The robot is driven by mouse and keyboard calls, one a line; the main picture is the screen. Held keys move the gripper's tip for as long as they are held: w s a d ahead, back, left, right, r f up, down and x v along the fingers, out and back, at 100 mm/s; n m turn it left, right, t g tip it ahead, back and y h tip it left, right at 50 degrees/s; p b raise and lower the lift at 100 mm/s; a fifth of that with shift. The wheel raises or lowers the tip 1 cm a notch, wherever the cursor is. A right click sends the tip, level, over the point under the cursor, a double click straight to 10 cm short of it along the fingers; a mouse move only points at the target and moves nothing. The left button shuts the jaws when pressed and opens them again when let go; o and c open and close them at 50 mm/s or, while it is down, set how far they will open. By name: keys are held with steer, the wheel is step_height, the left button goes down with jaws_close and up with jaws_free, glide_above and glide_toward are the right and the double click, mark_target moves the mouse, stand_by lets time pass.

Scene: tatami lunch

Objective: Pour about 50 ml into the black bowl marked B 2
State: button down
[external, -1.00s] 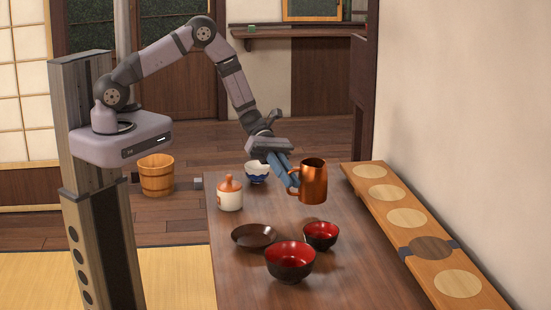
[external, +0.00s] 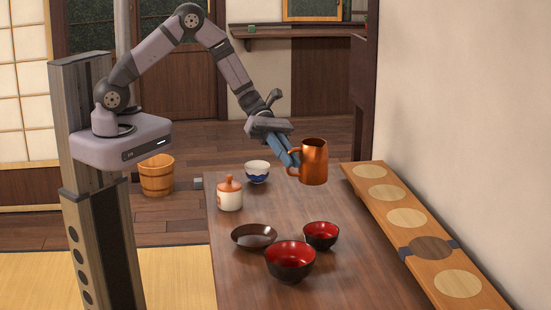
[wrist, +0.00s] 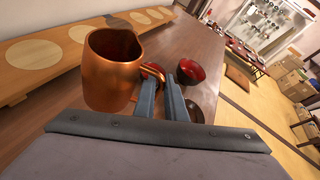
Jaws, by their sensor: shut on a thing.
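A copper mug (external: 314,163) is held upright in the air by its handle, above the far part of the table. My gripper (external: 294,158) is shut on the handle; in the wrist view the fingers (wrist: 172,100) reach the handle of the mug (wrist: 112,75). The inside of the mug looks dark, and I cannot tell its liquid level. Two black bowls with red insides stand nearer the camera: a larger one (external: 290,262) and a smaller one (external: 321,235). No B 2 marking is readable on either.
A dark shallow dish (external: 254,236) lies left of the bowls. A white and orange lidded jar (external: 230,195) and a blue and white cup (external: 257,172) stand at the left edge. A raised board with round mats (external: 408,218) runs along the right wall.

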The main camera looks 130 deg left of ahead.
steer(key=shift+w+d+f, duration=0.15)
steer(key=shift+d+f, duration=0.05)
steer(key=w+d+m+g+h+b, duration=0.2)
steer(key=w+d+b, duration=0.1)
steer(key=d+b, duration=0.7)
steer(key=w+d+m+g+h+b, duration=0.1)
steer(key=w+d+m+h+b, duration=0.15)
steer(key=d+b, duration=0.75)
steer(key=shift+w+a+f+n+t+y+p, duration=0.25)
steer(key=shift+a+f+n+t+y, duration=0.2)
steer(key=shift+n+y, duration=0.3)
steer(key=shift+w+a+f+n+t+y+p, duration=0.2)
steer(key=shift+a+n+t+y+p, duration=0.15)
steer(key=shift+n+t+y, duration=0.3)
steer(key=shift+w+a+f+n+t+y+p, duration=0.2)
steer(key=shift+a+f+n+t+y, duration=0.2)
steer(key=shift+n+y, duration=0.45)
steer(key=shift+d+r+p, duration=0.15)
steer(key=shift+r+p, duration=0.1)
steer(key=shift+p, duration=0.2)
